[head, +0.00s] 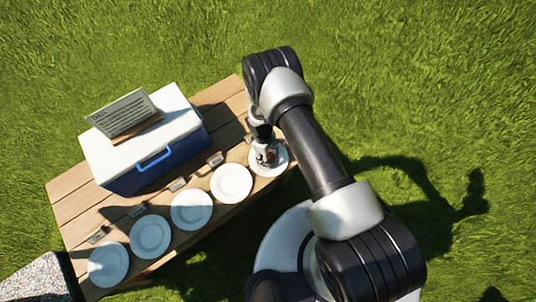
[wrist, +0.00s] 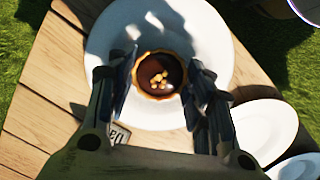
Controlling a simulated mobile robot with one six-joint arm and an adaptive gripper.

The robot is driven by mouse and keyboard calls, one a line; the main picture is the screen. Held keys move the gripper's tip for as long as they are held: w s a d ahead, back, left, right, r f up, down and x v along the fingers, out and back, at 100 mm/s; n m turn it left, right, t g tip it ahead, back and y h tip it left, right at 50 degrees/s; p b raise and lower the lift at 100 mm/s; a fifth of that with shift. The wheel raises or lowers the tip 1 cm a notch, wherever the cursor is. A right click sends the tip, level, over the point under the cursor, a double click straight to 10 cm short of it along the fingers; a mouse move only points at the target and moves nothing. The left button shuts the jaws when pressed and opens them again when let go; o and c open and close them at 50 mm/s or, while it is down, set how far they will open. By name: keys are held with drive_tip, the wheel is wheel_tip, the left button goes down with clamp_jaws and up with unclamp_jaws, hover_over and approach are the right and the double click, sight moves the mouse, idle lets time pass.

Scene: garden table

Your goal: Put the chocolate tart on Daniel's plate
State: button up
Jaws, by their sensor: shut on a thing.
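The chocolate tart (wrist: 161,74) is round, with a brown crust, dark filling and pale bits on top. In the wrist view it sits between the fingers of my gripper (wrist: 162,82), which is shut on it. It is over the white end plate (wrist: 215,45); I cannot tell whether it touches the plate. In the head view my gripper (head: 266,155) is over that same plate (head: 283,162), at the table's right end, and mostly hides the tart. A small name card (wrist: 118,133) lies by the plate, partly covered by a finger; its name is not readable.
Several more white plates (head: 231,184) run in a row along the wooden table's (head: 70,200) near edge, with small cards (head: 178,184) behind them. A blue and white cooler (head: 150,175) carrying a sign (head: 122,112) stands behind them. Grass surrounds the table.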

drive_tip(key=o, duration=1.1)
drive_tip(key=shift+c, duration=0.2)
drive_tip(key=w+d+r+m+t+p, duration=0.1)
drive_tip(key=w+d+r+m+p, duration=0.15)
drive_tip(key=r, duration=1.95)
drive_tip(key=w+d+r+m+t+p, duration=0.1)
drive_tip(key=d+r+m+p, duration=0.15)
drive_tip(key=r, duration=2.05)
drive_tip(key=s+d+r+m+t, duration=0.1)
drive_tip(key=s+d+r+m, duration=0.2)
drive_tip(key=s+r, duration=0.6)
drive_tip(key=s+d+r+m+t+y, duration=0.1)
drive_tip(key=s+d+r+m, duration=0.3)
drive_tip(key=s+r, duration=0.4)
drive_tip(key=s+d+t+b, duration=0.1)
drive_tip(key=s, duration=0.5)
drive_tip(key=shift+s+r, duration=0.2)
drive_tip(key=shift+r, duration=0.2)
